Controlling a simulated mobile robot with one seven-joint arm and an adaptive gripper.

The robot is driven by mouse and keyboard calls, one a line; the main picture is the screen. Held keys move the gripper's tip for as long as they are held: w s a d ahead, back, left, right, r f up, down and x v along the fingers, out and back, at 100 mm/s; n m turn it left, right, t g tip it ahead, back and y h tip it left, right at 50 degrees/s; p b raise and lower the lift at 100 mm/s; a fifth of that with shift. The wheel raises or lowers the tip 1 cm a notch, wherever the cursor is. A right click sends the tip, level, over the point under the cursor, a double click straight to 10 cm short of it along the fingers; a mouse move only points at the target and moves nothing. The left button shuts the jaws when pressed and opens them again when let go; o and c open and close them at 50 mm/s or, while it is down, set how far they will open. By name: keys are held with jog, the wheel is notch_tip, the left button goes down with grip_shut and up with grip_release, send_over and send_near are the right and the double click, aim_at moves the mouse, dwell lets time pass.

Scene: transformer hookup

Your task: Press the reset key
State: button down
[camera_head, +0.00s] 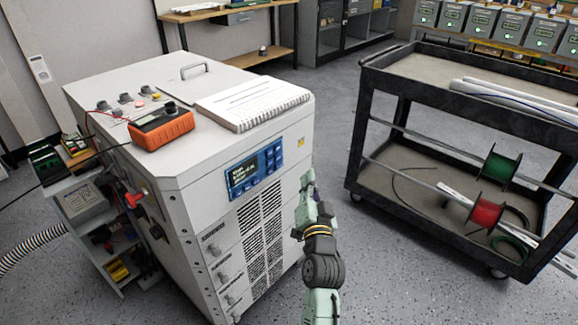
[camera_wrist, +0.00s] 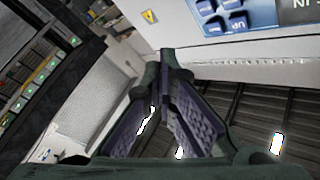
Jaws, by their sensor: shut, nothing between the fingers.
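The blue control panel (camera_head: 256,172) is on the front of the grey cabinet, with a lit display on its left and several blue keys (camera_head: 271,161) on its right. The reset key cannot be picked out, as the key labels are too small or blurred. In the wrist view the blue keys (camera_wrist: 214,27) are at the top, right of the fingertips, partly cut off by the frame. My gripper (camera_head: 308,180) is shut and empty, right of the panel in the head view. In the wrist view my gripper's fingertips (camera_wrist: 165,55) meet below and left of the keys, apart from them.
An orange meter (camera_head: 162,127) and a notebook (camera_head: 252,103) lie on the cabinet top (camera_head: 165,80). A black cart (camera_head: 370,100) with cable spools (camera_head: 487,212) stands to the right. Floor is free between cabinet and cart.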

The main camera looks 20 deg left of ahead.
aim_at(278, 166)
jog(key=shift+w+d+f+h, duration=0.25)
jog(key=shift+d+f+h, duration=0.05)
jog(key=shift+d+f, duration=0.5)
jog(key=shift+a, duration=0.1)
jog(key=w+a+p, duration=0.3)
jog(key=a+p, duration=0.5)
jog(key=p, duration=0.1)
jog(key=shift+w+a+r+p, duration=0.1)
jog(key=shift+a+r+p, duration=0.15)
jog(key=shift+p, duration=0.65)
dwell(0.5)
jog(key=shift+a+f+p, duration=0.2)
jog(key=shift+p, duration=0.15)
